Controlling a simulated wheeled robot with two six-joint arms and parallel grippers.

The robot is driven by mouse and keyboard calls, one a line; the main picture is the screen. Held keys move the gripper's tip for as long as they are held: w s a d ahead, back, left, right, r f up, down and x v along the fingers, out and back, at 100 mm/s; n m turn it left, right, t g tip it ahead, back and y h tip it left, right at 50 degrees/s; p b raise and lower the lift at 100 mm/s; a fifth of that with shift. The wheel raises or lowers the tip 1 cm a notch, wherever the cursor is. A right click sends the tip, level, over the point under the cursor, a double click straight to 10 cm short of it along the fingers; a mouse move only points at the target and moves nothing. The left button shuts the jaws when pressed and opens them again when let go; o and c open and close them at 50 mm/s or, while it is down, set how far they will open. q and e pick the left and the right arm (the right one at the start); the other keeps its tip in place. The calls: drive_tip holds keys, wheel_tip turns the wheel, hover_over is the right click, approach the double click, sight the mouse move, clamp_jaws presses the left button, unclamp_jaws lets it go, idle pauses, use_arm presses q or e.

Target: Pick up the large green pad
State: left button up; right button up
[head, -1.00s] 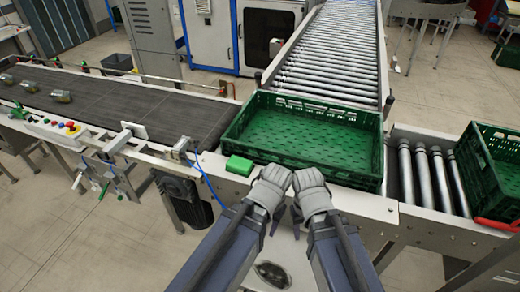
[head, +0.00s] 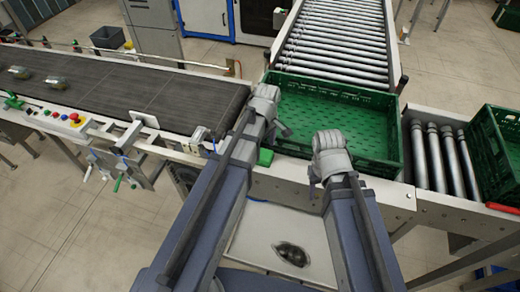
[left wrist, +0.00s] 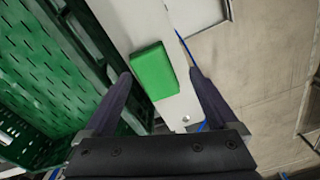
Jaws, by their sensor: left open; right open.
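The green pad (head: 265,157) is a small bright green block on the pale ledge in front of the green crate, partly hidden behind my left arm in the head view. In the left wrist view the pad (left wrist: 154,70) shows whole, lying on the ledge between the two spread dark fingers. My left gripper (head: 280,128) is open and empty over the crate's left front corner, close to the pad; its height above it is hard to tell. My right gripper (head: 316,180) is open and empty, to the right of the pad, by the crate's front wall.
The empty green crate (head: 378,170) stands at the roller conveyor's (head: 335,45) near end. A dark belt conveyor (head: 130,90) with several small glassy items runs at the left. Another green crate (head: 500,160) stands at the right, past short rollers (head: 440,160).

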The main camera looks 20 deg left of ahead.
use_arm(q)
drive_tip(key=w+a+n, duration=0.1)
drive_tip(key=w+a+r+n, duration=0.1)
drive_tip(key=n, duration=0.1)
drive_tip(key=shift+a+r+p, duration=0.15)
drive_tip(key=shift+a+p, duration=0.05)
drive_tip(key=shift+p, duration=0.15)
wheel_tip(320, 180, down, 8)
drive_tip(key=b, duration=0.8)
drive_tip(key=shift+s+d, duration=0.15)
drive_tip(key=shift+r, duration=0.1)
drive_tip(key=shift+c, duration=0.3)
drive_tip(key=c, duration=1.1)
